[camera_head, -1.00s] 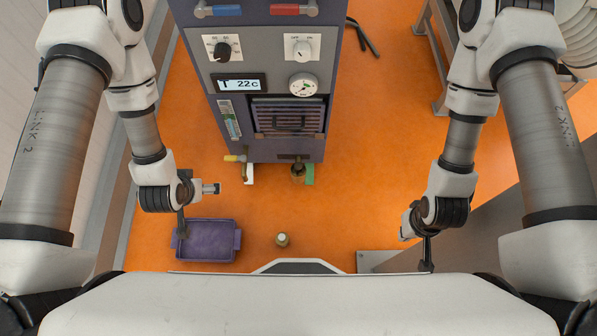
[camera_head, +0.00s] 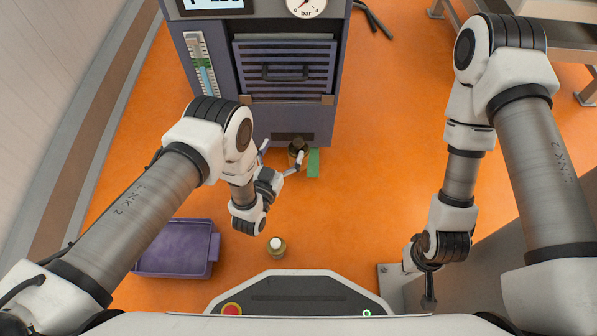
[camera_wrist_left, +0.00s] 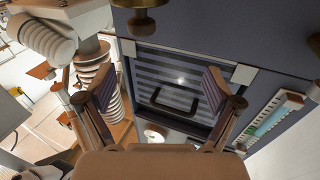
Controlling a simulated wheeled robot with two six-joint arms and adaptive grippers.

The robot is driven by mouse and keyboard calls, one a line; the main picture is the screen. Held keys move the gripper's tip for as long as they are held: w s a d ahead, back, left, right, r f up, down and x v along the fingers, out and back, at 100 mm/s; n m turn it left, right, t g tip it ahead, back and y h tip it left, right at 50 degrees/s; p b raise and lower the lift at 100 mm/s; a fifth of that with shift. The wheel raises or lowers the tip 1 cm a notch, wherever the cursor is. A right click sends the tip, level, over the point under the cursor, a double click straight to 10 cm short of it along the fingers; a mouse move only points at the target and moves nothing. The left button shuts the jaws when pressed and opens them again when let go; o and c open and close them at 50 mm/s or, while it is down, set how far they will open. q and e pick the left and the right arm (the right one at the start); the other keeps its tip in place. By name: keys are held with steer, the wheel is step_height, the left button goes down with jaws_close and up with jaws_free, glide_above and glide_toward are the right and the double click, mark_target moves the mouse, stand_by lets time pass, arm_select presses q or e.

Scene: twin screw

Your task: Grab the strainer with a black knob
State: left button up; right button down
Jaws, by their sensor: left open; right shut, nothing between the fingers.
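A dark, brass-toned fitting with a black top (camera_head: 297,147) is at the foot of the purple machine, beside a green tag. It looks like the strainer with the black knob, but it is small and partly covered by a fingertip. My left gripper (camera_head: 281,160) is open in front of the machine's lower edge, its right finger close to this fitting; contact cannot be told. In the left wrist view a brass fitting (camera_wrist_left: 145,20) shows at the top, beyond the open, empty fingers (camera_wrist_left: 158,90). My right gripper (camera_head: 429,302) is shut and empty, low on the right.
The machine's louvred panel with a handle (camera_head: 285,72) is above my left gripper. A small bottle-like object with a white top (camera_head: 277,249) stands on the orange floor. A purple bin (camera_head: 214,257) is at left. Open floor lies between the machine and my right arm.

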mark_target(297, 149)
arm_select(q)
steer(key=shift+g, duration=0.3)
steer(key=f, duration=0.2)
steer(key=s+f+b, duration=0.1)
steer(key=f, duration=0.1)
steer(key=s+d+f+b, duration=0.1)
steer(key=f, duration=0.1)
steer(key=shift+f, duration=0.25)
steer(key=shift+w+d+f, duration=0.1)
steer(key=shift+w+d, duration=0.05)
steer(key=b+x, duration=0.1)
steer(key=x, duration=0.1)
steer(key=r+b+x, duration=0.1)
steer(key=x, duration=0.1)
steer(key=b+x, duration=0.2)
steer(key=x, duration=0.1)
steer(key=shift+d+r, duration=0.15)
steer(key=shift+w+r, duration=0.1)
steer(key=c, duration=1.3)
arm_select(e)
step_height(297, 149, down, 8)
steer(key=shift+f, duration=0.15)
